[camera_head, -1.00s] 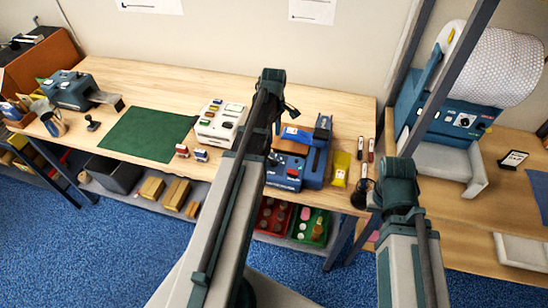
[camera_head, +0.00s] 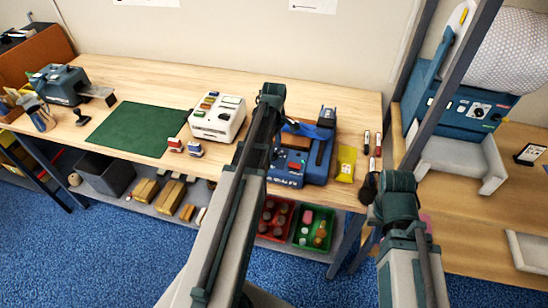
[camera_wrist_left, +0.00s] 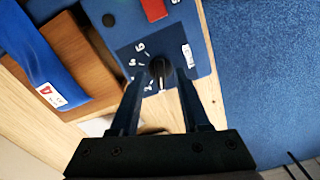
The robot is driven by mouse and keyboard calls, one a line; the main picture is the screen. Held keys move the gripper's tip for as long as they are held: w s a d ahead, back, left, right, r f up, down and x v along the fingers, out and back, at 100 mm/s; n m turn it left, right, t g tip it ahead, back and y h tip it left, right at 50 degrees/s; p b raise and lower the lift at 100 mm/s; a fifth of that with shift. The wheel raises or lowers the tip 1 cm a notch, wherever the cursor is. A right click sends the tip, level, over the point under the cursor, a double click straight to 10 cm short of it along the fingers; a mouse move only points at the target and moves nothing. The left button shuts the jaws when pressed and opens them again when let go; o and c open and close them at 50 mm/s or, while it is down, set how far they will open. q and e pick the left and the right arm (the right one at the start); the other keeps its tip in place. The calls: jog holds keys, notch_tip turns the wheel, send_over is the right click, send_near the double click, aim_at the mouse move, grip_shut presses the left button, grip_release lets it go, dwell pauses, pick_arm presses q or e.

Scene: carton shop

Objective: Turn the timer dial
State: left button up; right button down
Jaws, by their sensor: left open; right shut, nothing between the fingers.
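The timer dial (camera_wrist_left: 160,70) is a small black knob with a white pointer line and white numerals around it, on the dark face of a blue machine (camera_wrist_left: 115,20). My left gripper (camera_wrist_left: 161,78) is open, its two dark fingers on either side of the dial; whether they touch it I cannot tell. In the head view the blue machine (camera_head: 318,165) stands on the bench, and my left arm hides the dial and the gripper's fingertips. My right arm shows at the right, but its gripper is hidden.
A white device (camera_head: 217,119) and two small stamps stand left of the machine. A yellow packet (camera_head: 346,163) and pens (camera_head: 378,144) lie right of it. A green mat (camera_head: 137,130) lies farther left. A dark post stands between this bench and the right one.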

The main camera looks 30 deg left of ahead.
pick_arm(q)
jog(key=shift+f+b, duration=0.55)
jog(key=shift+f, duration=0.4)
jog(key=shift+c, duration=0.3)
grip_shut()
